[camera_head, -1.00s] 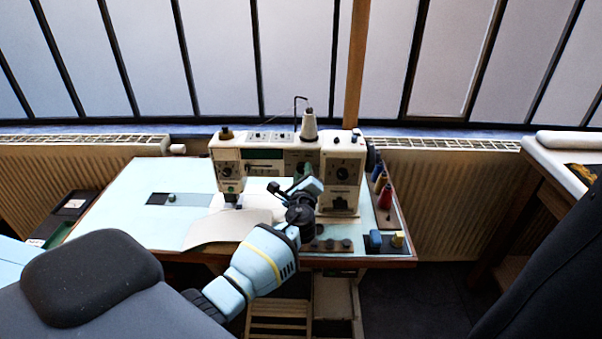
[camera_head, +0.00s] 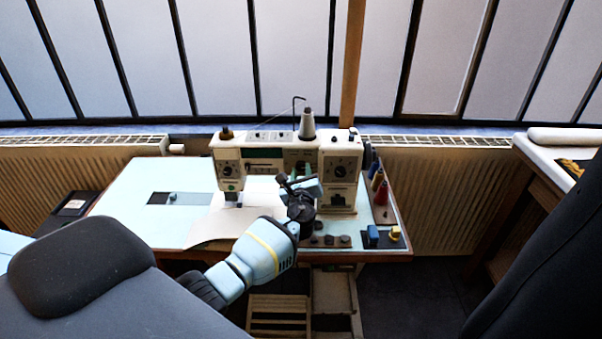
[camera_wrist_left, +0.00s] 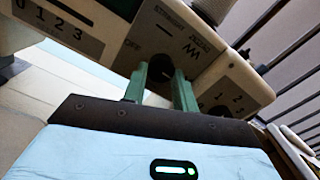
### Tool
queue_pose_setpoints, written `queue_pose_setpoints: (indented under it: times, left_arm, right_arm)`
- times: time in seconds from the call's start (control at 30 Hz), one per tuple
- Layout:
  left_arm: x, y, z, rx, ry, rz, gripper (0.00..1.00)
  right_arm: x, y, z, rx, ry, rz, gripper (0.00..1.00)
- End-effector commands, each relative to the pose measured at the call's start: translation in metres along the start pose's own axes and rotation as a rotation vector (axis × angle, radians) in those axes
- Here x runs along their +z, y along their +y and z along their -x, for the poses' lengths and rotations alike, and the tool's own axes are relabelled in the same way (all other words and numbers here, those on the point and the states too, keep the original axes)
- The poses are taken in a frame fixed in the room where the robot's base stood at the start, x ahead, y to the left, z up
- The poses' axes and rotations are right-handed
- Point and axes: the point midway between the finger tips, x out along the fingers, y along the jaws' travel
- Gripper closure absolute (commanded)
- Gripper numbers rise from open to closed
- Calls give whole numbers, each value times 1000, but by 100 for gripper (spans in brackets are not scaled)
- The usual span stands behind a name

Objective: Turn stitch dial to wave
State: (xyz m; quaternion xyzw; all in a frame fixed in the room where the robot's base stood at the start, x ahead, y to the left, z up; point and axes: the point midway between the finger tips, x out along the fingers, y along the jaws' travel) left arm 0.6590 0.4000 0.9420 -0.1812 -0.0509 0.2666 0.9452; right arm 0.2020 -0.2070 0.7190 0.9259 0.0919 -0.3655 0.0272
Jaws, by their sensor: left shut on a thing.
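The cream sewing machine (camera_head: 265,154) stands on the pale blue table. My left gripper (camera_head: 303,171) reaches the middle of its front panel. In the left wrist view, its two green fingers (camera_wrist_left: 160,76) are shut on the dark stitch dial (camera_wrist_left: 158,72), one on each side. Around the dial the panel (camera_wrist_left: 215,75) shows OFF at left, a straight-line mark above and a zigzag or wave-like mark at upper right. The dial's pointer is too dark and too covered to read. In the head view my gripper hides the dial. My right gripper is not in view.
Another dial (camera_head: 340,170) sits on the machine's right end. A white thread cone (camera_head: 307,125) stands on top. Pale fabric (camera_head: 222,226) lies under the needle.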

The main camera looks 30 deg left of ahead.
Motion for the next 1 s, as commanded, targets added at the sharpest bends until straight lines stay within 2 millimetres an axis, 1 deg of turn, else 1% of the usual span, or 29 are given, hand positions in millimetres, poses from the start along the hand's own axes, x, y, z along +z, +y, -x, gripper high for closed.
queue_pose_setpoints:
  times: [0.17,0.2,0.37,0.63,0.73,0.83,0.93,1.0]
  left_arm:
    - [2,0,-1,-1,-4,-4,95]
    - [2,0,-1,-1,-4,-4,71]
    - [1,0,-1,-1,-3,-3,50]
    - [0,0,0,0,-1,-2,50]
    - [1,0,4,-1,-1,-1,50]
    - [2,-1,13,-2,-3,-1,50]
    - [4,-2,28,-4,-4,2,50]
    - [1,-1,37,-2,-3,0,50]
  right_arm:
    - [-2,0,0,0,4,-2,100]
    - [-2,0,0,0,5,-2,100]
    - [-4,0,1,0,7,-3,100]
    - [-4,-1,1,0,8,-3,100]
    - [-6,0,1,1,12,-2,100]
    - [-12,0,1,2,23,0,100]
    - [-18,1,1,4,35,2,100]
    - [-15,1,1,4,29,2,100]
